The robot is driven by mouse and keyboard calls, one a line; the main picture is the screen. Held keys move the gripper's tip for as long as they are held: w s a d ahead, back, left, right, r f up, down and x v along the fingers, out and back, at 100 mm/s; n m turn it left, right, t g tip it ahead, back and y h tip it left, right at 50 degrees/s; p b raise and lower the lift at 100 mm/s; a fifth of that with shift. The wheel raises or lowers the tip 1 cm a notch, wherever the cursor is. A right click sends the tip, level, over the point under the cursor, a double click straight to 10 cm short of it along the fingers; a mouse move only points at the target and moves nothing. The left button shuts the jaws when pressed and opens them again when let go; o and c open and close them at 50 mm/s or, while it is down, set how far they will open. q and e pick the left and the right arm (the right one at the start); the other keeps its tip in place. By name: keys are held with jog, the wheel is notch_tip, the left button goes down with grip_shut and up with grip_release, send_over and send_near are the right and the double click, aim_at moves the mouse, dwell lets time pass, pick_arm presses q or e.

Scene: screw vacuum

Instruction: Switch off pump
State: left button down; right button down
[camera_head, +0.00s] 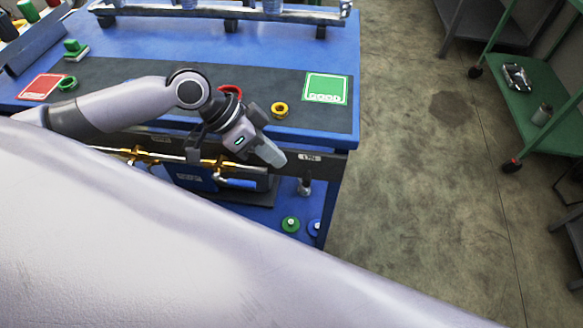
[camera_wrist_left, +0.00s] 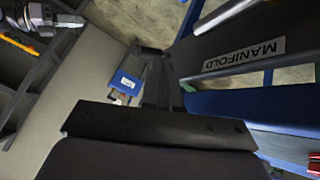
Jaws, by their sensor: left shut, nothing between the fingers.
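The blue pump unit with a white label (camera_head: 190,177) sits below the table's front edge, among brass pipes and valves (camera_head: 225,165). My left gripper (camera_head: 272,155) is shut and empty. It points down to the right at the table's front edge, right of the pump unit in the picture. In the left wrist view, a blue box with a white label (camera_wrist_left: 127,83) shows just beyond the dark gripper parts. I cannot tell whether it is the pump or its switch. No touch between gripper and pump is visible. My right gripper is not in view.
The blue table (camera_head: 215,45) carries a dark mat with a yellow ring (camera_head: 279,109), a red ring (camera_head: 231,91) and a green GOOD card (camera_head: 326,88). A "MANIFOLD" label (camera_wrist_left: 258,54) lies right in the wrist view. Green and blue knobs sit on a lower shelf.

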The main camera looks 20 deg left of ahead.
aim_at(307, 180)
pick_arm(q)
jog(key=shift+d+f, duration=0.65)
jog(key=shift+d, duration=0.35)
jog(key=shift+d+f, duration=0.65)
jog(key=shift+d, duration=0.3)
jog(key=shift+w, duration=0.1)
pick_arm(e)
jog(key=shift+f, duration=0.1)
